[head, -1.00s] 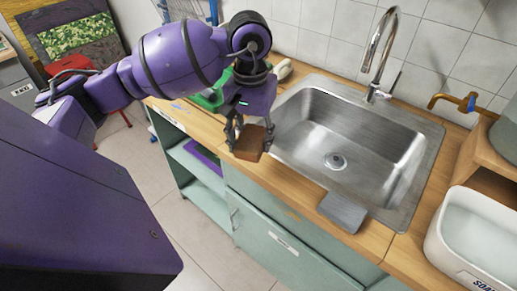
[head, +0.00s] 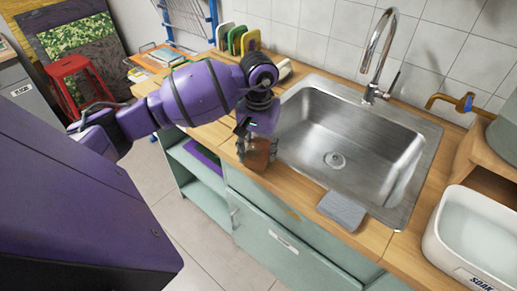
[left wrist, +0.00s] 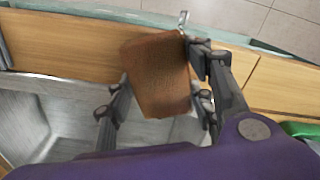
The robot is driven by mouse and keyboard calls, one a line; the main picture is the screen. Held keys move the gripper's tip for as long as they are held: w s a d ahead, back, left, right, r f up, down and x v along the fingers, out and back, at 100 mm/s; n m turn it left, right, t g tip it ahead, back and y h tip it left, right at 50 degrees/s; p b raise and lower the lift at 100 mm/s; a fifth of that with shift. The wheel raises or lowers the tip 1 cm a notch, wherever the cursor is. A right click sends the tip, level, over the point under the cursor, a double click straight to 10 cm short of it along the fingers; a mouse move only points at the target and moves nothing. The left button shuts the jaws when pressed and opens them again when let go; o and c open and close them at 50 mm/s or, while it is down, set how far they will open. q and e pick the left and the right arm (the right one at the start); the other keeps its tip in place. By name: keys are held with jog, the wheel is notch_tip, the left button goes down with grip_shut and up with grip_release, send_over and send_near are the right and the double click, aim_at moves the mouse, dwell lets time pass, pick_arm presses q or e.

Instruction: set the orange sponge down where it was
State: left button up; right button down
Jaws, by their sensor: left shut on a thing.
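The orange sponge (head: 257,157) looks brown-orange and block-shaped. My left gripper (head: 257,150) is shut on it, at the wooden strip of counter left of the sink, near the front edge. In the left wrist view the sponge (left wrist: 157,75) sits tilted between the two fingers of my left gripper (left wrist: 160,95), over the wooden counter and the sink rim. I cannot tell whether its underside touches the counter. My right gripper is not in view.
The steel sink (head: 335,140) with its tap (head: 376,55) lies right of the gripper. A grey block (head: 342,210) lies at the sink's front edge. A white tub (head: 475,240) stands at the right. Coloured boards (head: 240,40) stand at the back left.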

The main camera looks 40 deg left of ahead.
aim_at(259, 150)
pick_arm(q)
jog(key=shift+f+b, duration=0.35)
jog(key=shift+f, duration=0.2)
jog(key=o, duration=0.7)
jog(key=shift+c, duration=0.2)
jog(key=shift+o, duration=1.4)
jog(key=shift+r, duration=0.1)
jog(key=shift+o, duration=0.4)
jog(key=shift+r, duration=0.3)
notch_tip(259, 150, up, 12)
jog(key=shift+r, duration=0.15)
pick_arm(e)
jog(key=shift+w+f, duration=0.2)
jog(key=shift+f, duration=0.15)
